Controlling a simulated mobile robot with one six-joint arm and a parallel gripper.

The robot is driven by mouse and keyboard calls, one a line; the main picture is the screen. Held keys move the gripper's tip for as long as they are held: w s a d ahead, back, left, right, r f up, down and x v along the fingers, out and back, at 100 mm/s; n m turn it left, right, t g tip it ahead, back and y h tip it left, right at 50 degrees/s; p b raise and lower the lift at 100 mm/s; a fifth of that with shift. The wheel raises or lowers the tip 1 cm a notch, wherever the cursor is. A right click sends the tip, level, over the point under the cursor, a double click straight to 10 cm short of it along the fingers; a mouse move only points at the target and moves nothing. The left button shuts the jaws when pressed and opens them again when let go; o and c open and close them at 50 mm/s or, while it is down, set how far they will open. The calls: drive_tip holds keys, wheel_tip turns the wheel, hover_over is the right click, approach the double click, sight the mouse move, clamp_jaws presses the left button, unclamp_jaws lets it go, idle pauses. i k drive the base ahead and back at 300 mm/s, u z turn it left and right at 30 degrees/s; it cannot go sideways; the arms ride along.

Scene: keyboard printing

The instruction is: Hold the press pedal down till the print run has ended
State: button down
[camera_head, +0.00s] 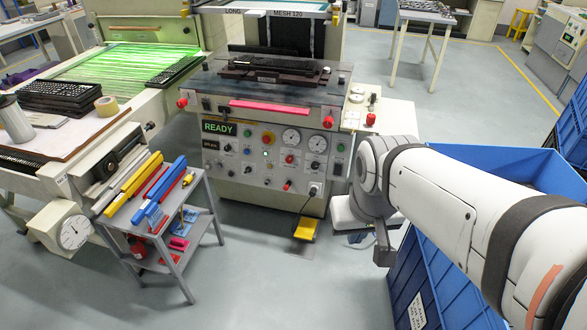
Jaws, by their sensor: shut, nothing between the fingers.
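The yellow press pedal (305,228) is on the floor in front of the press (262,188), below its control panel. I cannot tell from this view whether it is pressed down. The panel's green display (219,128) reads READY. My arm reaches in from the right. The dark grey end of my gripper (384,256) points down, to the right of the pedal and apart from it in the picture. It looks shut and empty. My arm links hide part of the wrist.
A small grey cart (191,252) with coloured tools stands left of the pedal. Blue crates (408,285) stand at the right, under and beside my arm. A worktable (90,140) stands at the left.

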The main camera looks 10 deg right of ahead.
sight(306, 230)
drive_tip(key=u, duration=0.1)
drive_tip(key=i, duration=1.45)
drive_tip(key=z, duration=0.7)
